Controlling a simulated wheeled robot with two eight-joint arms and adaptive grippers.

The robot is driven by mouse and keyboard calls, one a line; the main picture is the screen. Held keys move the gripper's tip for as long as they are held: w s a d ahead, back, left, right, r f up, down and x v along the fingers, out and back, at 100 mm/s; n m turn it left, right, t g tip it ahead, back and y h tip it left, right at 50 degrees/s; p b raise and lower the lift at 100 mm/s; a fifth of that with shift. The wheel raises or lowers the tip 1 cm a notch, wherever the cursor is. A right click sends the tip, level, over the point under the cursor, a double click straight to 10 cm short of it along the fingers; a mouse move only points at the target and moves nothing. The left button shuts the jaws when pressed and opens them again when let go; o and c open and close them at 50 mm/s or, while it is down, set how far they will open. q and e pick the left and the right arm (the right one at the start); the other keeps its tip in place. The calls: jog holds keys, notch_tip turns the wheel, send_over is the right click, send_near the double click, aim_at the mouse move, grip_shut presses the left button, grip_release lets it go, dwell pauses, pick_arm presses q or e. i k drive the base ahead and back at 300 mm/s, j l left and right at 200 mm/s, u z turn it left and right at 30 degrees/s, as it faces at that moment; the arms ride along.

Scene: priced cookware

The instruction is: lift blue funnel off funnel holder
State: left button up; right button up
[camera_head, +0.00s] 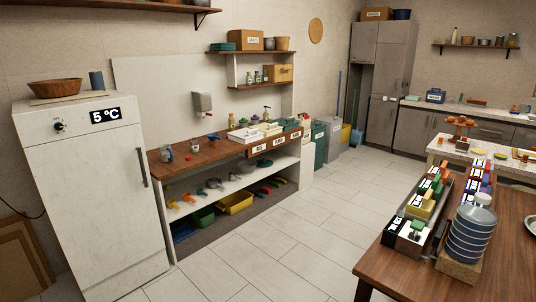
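A small blue thing (213,136) sits on the wooden top of the counter along the left wall. It may be the blue funnel, but it is too small to tell. I cannot make out a funnel holder under it. Neither of my grippers shows in the head view, and no arm of mine is near the counter.
A white fridge (95,190) with a "5 °C" display stands at the left. The counter (230,150) has shelves with ladles and bins below. The tiled floor (275,240) between is clear.

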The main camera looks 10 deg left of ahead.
aim_at(213, 136)
jog(key=i+j, duration=0.1)
jog(key=j, duration=0.45)
jog(key=i+j, duration=0.15)
jog(key=j, duration=0.4)
jog(key=i+j+z, duration=0.1)
jog(key=j, duration=0.4)
jog(key=i+j, duration=0.1)
jog(key=j, duration=0.45)
jog(key=i+j, duration=0.2)
jog(key=i, duration=0.25)
jog(key=i+j+z, duration=0.1)
jog(key=i, duration=0.35)
jog(key=i+j, duration=0.3)
jog(key=i, duration=0.15)
jog(key=i+j, duration=0.25)
jog(key=i, duration=0.2)
jog(key=i+z, duration=0.1)
jog(key=i, duration=0.7)
jog(key=i+j, duration=0.15)
jog(key=i, duration=0.65)
jog(key=z, duration=0.05)
